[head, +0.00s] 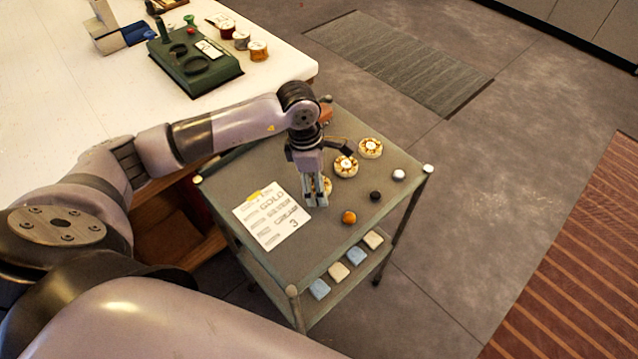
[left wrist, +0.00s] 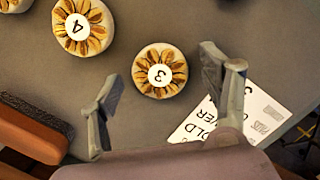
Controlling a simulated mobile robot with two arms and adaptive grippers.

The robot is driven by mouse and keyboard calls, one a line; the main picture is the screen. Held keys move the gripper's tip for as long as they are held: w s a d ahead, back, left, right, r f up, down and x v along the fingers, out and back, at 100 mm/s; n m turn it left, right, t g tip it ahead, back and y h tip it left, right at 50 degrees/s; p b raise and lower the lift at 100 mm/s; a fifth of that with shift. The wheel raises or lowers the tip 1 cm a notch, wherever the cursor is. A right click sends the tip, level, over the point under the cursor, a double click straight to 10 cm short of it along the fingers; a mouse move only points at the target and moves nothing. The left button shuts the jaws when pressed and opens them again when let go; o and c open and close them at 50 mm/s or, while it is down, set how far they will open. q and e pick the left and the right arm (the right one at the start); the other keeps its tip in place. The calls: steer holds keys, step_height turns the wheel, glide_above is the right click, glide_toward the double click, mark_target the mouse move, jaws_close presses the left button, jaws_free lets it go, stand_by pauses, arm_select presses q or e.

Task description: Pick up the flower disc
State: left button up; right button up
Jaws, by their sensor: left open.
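Flower discs with petals around a white centre stand in a row on the grey cart. One disc (head: 370,148) is farthest back and another (head: 346,166) is nearer; a third is mostly hidden behind my left gripper (head: 317,200). In the left wrist view, the disc marked 3 (left wrist: 160,70) lies between the two spread fingers of the left gripper (left wrist: 158,72), which is open and empty above it. The disc marked 4 (left wrist: 83,26) lies to its upper left, and a third disc (left wrist: 14,4) is cut off at the corner. My right gripper is not in view.
A white card (head: 271,220) reading GOLD and 3 lies left of the gripper on the cart (head: 295,262). White (head: 399,174), black (head: 375,195) and orange (head: 349,217) balls sit near the right edge. A brown object (left wrist: 35,130) lies near the left finger.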

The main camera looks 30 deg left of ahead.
arm_select(q)
steer(key=shift+c, duration=0.2)
steer(key=c, duration=1)
steer(key=shift+r, duration=0.1)
step_height(320, 180, up, 20)
steer(key=shift+f+b, duration=0.1)
steer(key=shift+b, duration=1.05)
steer(key=o, duration=0.3)
steer(key=c, duration=0.4)
steer(key=shift+c, duration=0.2)
